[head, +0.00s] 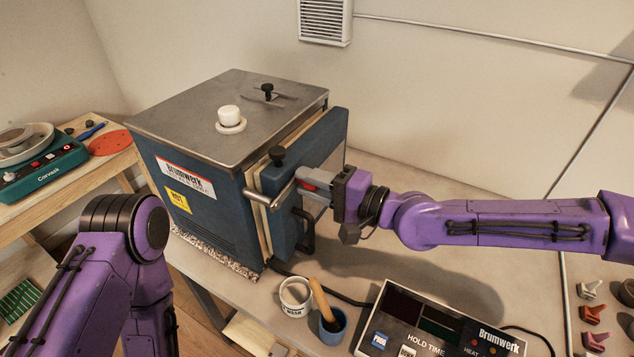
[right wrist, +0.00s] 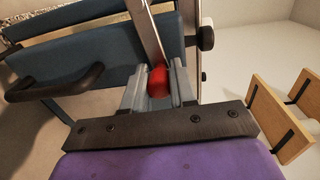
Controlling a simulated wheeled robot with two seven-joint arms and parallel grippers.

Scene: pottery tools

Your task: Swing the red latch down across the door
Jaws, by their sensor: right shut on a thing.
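The blue kiln door (head: 325,143) stands at the kiln's right side, with a cream layer along its edge. I cannot tell whether it is fully closed. The latch's red grip (head: 308,185) shows at the door's outer face, beside a metal bar (head: 270,196) near the door's edge. My right gripper (head: 317,188) is shut on the red grip. In the right wrist view the red grip (right wrist: 157,82) sits between the two grey fingers, at the end of a flat metal strip (right wrist: 146,30). My left gripper is out of view; only its arm shows.
A dark door handle (head: 306,232) sticks out below my right gripper. A white cup (head: 295,296), a blue cup (head: 333,326) with a wooden tool and a control box (head: 430,325) stand in front. Bare table lies right of the kiln.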

